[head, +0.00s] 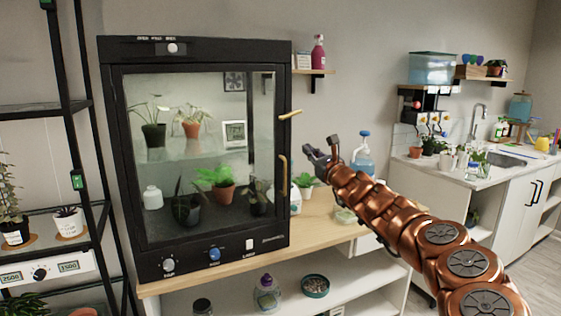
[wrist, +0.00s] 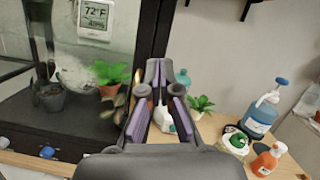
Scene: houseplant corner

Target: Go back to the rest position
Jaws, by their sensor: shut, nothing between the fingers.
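My copper arm reaches in from the lower right in the head view. My gripper (head: 321,154) is raised in front of the wall, just right of the black glass-fronted plant cabinet (head: 195,50). It looks clear of the cabinet and the shelf items. In the wrist view my gripper (wrist: 157,92) points ahead over the wooden counter, its purple-padded fingers shut with nothing between them. They partly hide a white bottle (wrist: 163,118) behind them.
The cabinet, with a brass handle (head: 283,175), holds several potted plants. Right of it on the counter (wrist: 217,126) stand a small green plant (wrist: 201,104), a blue pump bottle (wrist: 262,115) and an orange spray bottle (wrist: 268,160). A small wall shelf (head: 314,72) is above.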

